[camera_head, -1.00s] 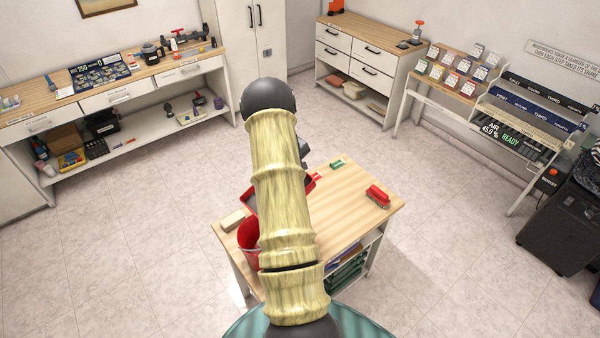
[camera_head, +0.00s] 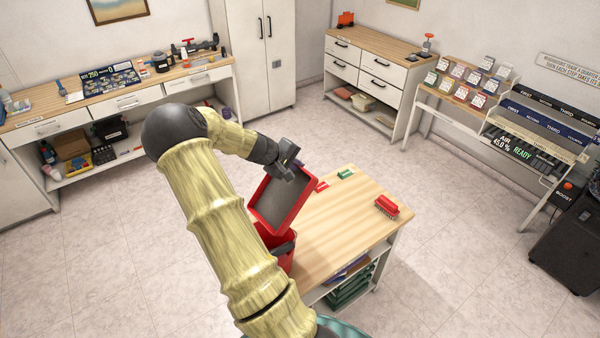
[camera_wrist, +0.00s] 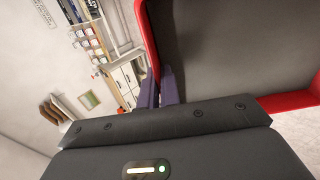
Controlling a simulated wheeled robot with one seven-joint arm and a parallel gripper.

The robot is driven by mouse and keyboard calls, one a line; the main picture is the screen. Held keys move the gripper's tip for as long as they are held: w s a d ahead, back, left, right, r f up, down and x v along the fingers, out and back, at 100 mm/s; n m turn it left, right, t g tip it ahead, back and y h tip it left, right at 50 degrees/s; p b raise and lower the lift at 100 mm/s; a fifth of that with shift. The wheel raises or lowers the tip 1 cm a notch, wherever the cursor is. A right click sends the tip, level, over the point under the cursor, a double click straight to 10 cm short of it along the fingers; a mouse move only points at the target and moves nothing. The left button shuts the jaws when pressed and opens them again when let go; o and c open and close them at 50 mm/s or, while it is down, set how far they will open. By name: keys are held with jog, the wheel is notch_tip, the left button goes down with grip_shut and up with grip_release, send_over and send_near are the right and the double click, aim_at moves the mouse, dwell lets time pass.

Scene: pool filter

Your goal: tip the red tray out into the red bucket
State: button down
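The red tray (camera_head: 281,203) has a red rim and a dark grey inside. In the head view it hangs steeply tilted over the table's left side, its lower edge just above the red bucket (camera_head: 287,264). My gripper (camera_head: 291,168) is shut on the tray's upper edge. In the wrist view the fingers (camera_wrist: 163,88) meet the red rim, and the tray (camera_wrist: 240,50) fills the right side. I see no loose contents on its visible inside. A dark grey shape shows at the bucket's mouth; I cannot tell what it is. My arm hides the bucket's left part.
The wooden table (camera_head: 345,220) carries a red brush (camera_head: 387,206), a green piece (camera_head: 345,174) and a small red piece (camera_head: 321,186). Its middle and right are mostly clear. A long workbench (camera_head: 150,88) stands at the back left, with open floor between.

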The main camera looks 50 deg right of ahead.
jog(key=shift+w+a+r+h+b, duration=0.1)
jog(key=shift+a+r+h+b, duration=0.2)
jog(key=shift+a+b, duration=0.25)
jog(key=shift+w+a+r+h+b, duration=0.1)
jog(key=shift+a+r+h+b, duration=0.15)
jog(key=shift+b, duration=0.35)
jog(key=w+a+g+h+b, duration=0.2)
jog(key=a+h+b, duration=1.2)
jog(key=a+b, duration=0.7)
jog(key=shift+w+a+f+b, duration=0.25)
jog(key=shift+w+b, duration=0.2)
jog(key=shift+b, duration=0.5)
jog(key=shift+r, duration=0.1)
dwell(0.5)
